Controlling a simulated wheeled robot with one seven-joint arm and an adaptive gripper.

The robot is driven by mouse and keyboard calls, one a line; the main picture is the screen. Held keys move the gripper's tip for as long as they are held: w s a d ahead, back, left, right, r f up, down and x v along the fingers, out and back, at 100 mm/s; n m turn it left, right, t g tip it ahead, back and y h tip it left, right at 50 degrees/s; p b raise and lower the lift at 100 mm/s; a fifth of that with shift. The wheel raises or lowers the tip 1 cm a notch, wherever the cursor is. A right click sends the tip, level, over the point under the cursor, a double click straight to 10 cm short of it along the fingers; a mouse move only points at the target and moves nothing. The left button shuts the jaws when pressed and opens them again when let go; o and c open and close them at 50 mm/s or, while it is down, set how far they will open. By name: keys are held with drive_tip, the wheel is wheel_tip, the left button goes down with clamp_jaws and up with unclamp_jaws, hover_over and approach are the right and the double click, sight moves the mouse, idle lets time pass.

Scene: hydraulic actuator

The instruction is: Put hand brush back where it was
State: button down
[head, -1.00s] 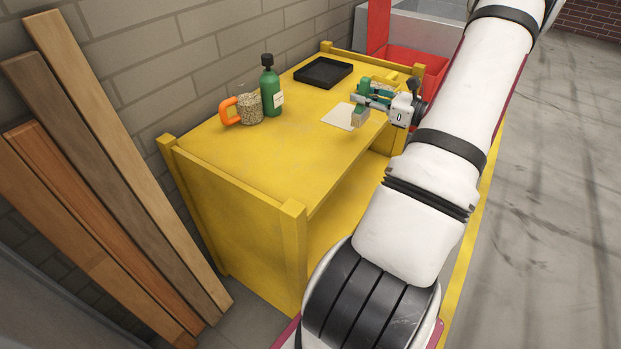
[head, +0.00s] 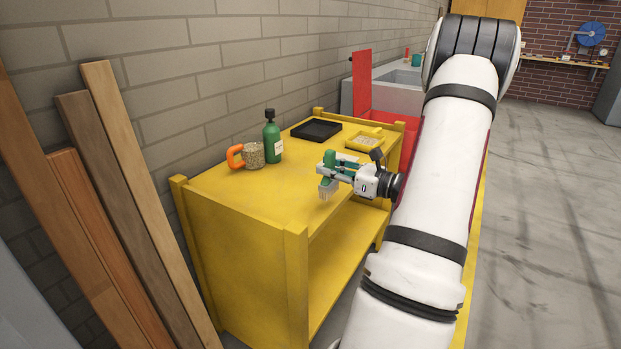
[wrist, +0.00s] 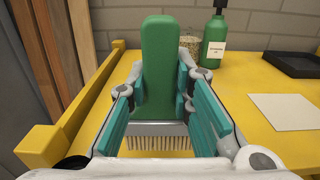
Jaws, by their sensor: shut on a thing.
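The hand brush has a green handle and pale bristles; it shows in the wrist view (wrist: 158,70) with the handle up and the bristles down. My gripper (head: 330,172) is shut on its green handle, with a teal-padded finger on each side. In the head view the brush (head: 327,187) is near the front edge of the yellow workbench (head: 225,185). I cannot tell whether the bristles touch the top.
A green bottle (head: 272,140) and a mug with an orange handle (head: 252,155) stand at the back. A black tray (head: 316,130) and a yellow tray (head: 364,141) are farther along. A pale sheet (wrist: 283,112) lies flat. Planks (head: 130,180) lean left.

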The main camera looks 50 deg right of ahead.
drive_tip(key=w+d+f+b, duration=0.1)
drive_tip(key=w, duration=0.1)
drive_tip(key=w+d+f+b, duration=0.1)
drive_tip(key=w+f, duration=0.1)
drive_tip(key=w, duration=0.1)
drive_tip(key=w+d+f, duration=0.1)
drive_tip(key=w, duration=0.2)
drive_tip(key=shift+w+d+f+b, duration=0.1)
drive_tip(key=shift+f+b, duration=0.1)
drive_tip(key=shift+b, duration=0.2)
drive_tip(key=c, duration=1.4)
unclamp_jaws()
drive_tip(key=shift+f, duration=0.1)
drive_tip(key=shift+c, duration=0.2)
